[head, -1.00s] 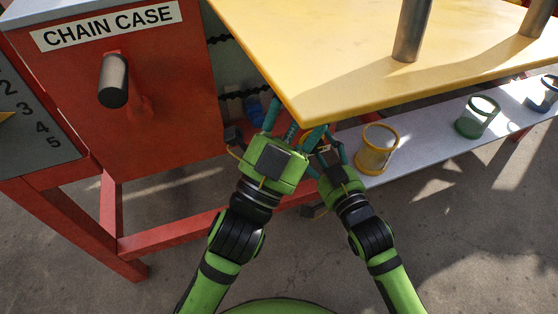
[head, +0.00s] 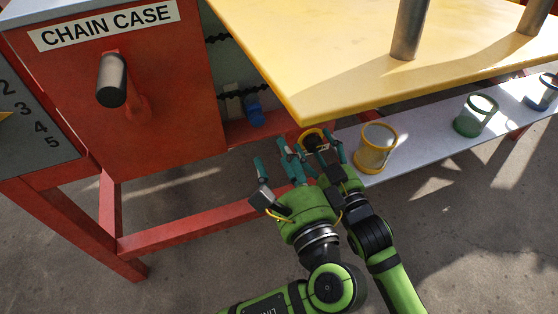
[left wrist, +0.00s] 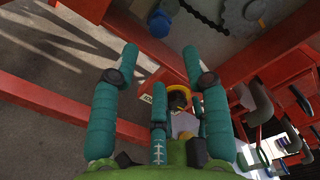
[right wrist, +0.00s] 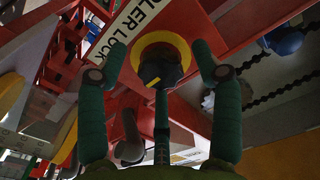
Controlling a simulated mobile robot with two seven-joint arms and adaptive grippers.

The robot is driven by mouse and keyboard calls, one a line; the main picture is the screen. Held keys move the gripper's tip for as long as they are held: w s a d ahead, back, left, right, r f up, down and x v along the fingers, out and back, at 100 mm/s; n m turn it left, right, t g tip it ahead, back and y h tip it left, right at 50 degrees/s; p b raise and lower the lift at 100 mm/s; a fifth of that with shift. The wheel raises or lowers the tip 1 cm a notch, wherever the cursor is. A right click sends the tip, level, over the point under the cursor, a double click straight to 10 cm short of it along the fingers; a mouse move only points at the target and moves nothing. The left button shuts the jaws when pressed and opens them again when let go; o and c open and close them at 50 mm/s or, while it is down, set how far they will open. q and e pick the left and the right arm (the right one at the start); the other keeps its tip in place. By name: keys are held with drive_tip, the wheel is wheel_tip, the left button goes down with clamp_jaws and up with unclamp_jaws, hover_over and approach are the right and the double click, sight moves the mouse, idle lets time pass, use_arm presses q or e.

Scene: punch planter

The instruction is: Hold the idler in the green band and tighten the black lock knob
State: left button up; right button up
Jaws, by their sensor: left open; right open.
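The black lock knob (right wrist: 160,68) sits in a yellow ring beside an "IDLER LOCK" label in the right wrist view. My right gripper (right wrist: 158,48) is open, its fingers on either side of the knob; contact cannot be told. The yellow ring (head: 311,138) shows below the table corner in the head view. A blue piece, possibly the idler's handle (head: 254,110), is by the chain; it also shows in the left wrist view (left wrist: 160,23). My left gripper (head: 278,160) is open and empty, below and right of the blue piece. I cannot make out the green band.
The yellow tabletop (head: 350,60) overhangs the grippers. The red chain case (head: 150,100) stands left. A pale shelf (head: 420,145) holds yellow, green and blue-rimmed cups. Red frame rails (head: 190,228) run below. My two grippers are close together.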

sight(258, 123)
use_arm(q)
drive_tip(key=x, duration=1.2)
drive_tip(key=shift+s+a, duration=0.1)
drive_tip(key=shift+c, duration=0.4)
clamp_jaws()
